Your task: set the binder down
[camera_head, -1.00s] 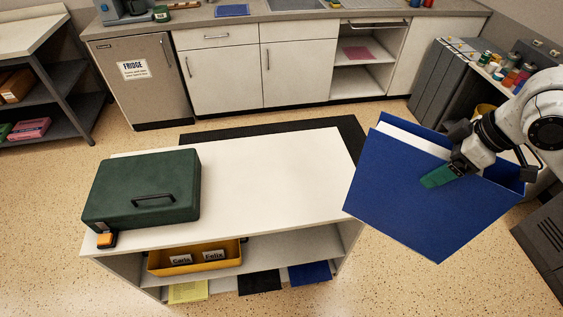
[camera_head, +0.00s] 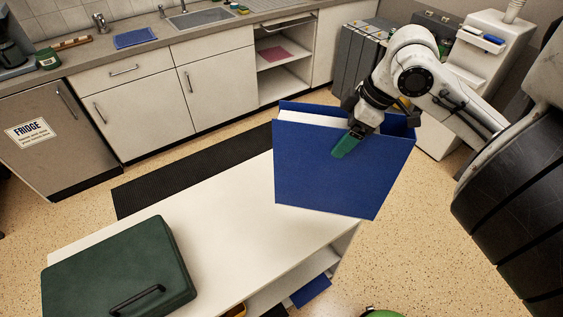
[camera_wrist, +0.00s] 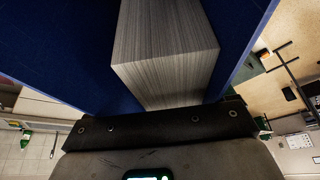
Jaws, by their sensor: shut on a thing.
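The blue binder (camera_head: 335,165), with a white block of pages at its top, is held up in the head view above the right end of the white table (camera_head: 240,230). My gripper (camera_head: 346,143) is shut on the binder near its top edge; one green-tipped finger lies on the near cover. I cannot tell from the head view whether the binder's lower edge touches the table. In the wrist view the binder's blue covers (camera_wrist: 60,60) and grey page block (camera_wrist: 165,60) fill most of the picture.
A dark green case (camera_head: 120,270) takes up the table's left part. The tabletop between case and binder is clear. A dark mat (camera_head: 190,175) lies on the floor behind. A blue item (camera_head: 311,291) lies on the lower shelf. A counter with a sink (camera_head: 200,17) stands at the back.

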